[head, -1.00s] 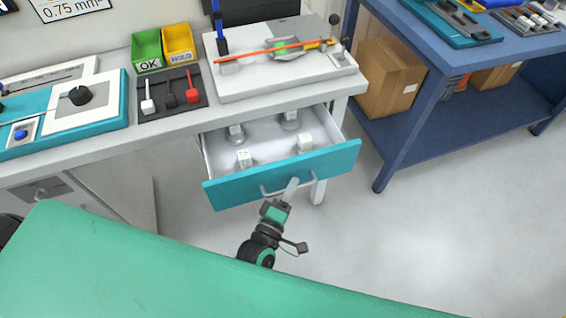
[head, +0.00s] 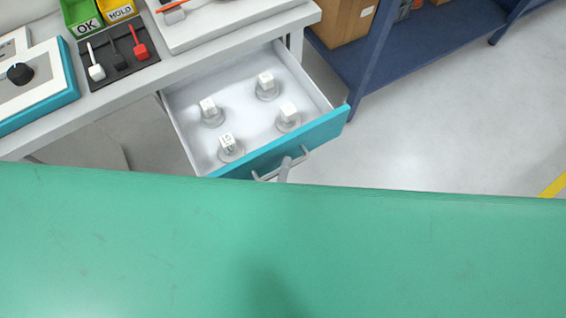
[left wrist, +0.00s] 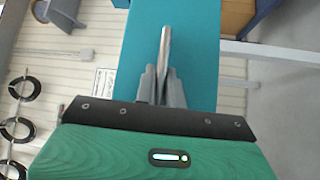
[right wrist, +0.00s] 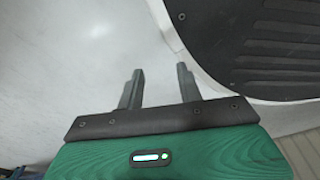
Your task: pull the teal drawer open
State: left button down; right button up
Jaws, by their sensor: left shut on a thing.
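The teal drawer (head: 322,132) stands well open under the bench in the head view, with its white interior in sight. Its bar handle is on the teal front and shows as a grey bar in the left wrist view (left wrist: 165,48). My left gripper (head: 285,166) is shut on the handle; its fingers also show closed around the bar in the left wrist view (left wrist: 161,80). In the head view the rest of that gripper is hidden behind a large green part of mine. My right gripper (right wrist: 160,76) is open and empty in the right wrist view, over pale floor.
Several white blocks on round bases (head: 288,117) stand inside the drawer. The white bench (head: 120,100) carries a lever panel (head: 117,55) and green and yellow bins (head: 82,18). A blue shelf frame (head: 368,60) stands to the right. Floor right of the drawer is clear.

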pick_arm(q)
jog(key=c, duration=1.8)
grip_release()
jog(key=shift+o, duration=0.2)
